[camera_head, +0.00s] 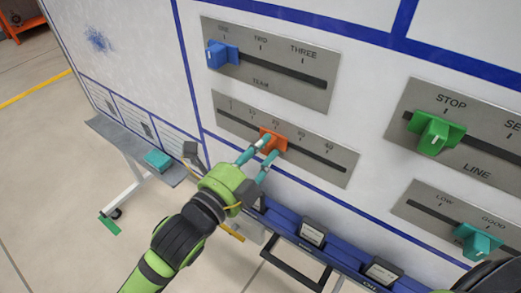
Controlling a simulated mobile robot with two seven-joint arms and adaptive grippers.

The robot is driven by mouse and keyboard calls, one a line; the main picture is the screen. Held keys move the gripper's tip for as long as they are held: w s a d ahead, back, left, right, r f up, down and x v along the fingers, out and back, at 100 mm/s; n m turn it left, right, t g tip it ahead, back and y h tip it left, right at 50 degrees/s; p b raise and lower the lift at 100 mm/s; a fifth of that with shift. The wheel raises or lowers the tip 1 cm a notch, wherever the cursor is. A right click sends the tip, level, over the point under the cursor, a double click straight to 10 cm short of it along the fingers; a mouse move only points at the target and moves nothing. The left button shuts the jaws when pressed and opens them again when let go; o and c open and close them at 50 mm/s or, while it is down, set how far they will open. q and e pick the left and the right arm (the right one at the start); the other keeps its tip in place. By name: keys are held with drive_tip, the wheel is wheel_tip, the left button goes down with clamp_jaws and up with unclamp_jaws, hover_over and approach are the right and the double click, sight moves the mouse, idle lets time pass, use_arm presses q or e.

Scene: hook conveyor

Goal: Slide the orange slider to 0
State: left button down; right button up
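The orange slider (279,142) sits in the dark slot of a grey plate (346,178), near the middle mark of its number scale. The numbers are small; the scale's left end, at the upper left of the slot, seems to be 0. My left gripper (271,147) reaches up to the slider from below, with its teal fingertips apart on either side of the knob. Part of the orange knob shows between the fingers. I cannot tell whether they touch it. My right gripper is not in view.
A blue slider (217,54) sits on the TEAM plate above. A green slider (436,133) and a teal slider (478,241) are on plates at the right. A blue rail with card holders (312,233) runs below. A grey shelf holds a teal block (158,161).

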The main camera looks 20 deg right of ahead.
use_arm(q)
drive_tip(key=w+a, duration=0.2)
drive_tip(key=w, duration=0.1)
drive_tip(key=w+a, duration=0.2)
drive_tip(key=w, duration=0.1)
drive_tip(key=w+a, duration=0.3)
drive_tip(key=shift+f+b, duration=0.35)
drive_tip(key=c, duration=1)
unclamp_jaws()
drive_tip(key=shift+o, duration=0.6)
drive_tip(key=shift+w+a+r, duration=0.1)
drive_tip(key=shift+w, duration=0.05)
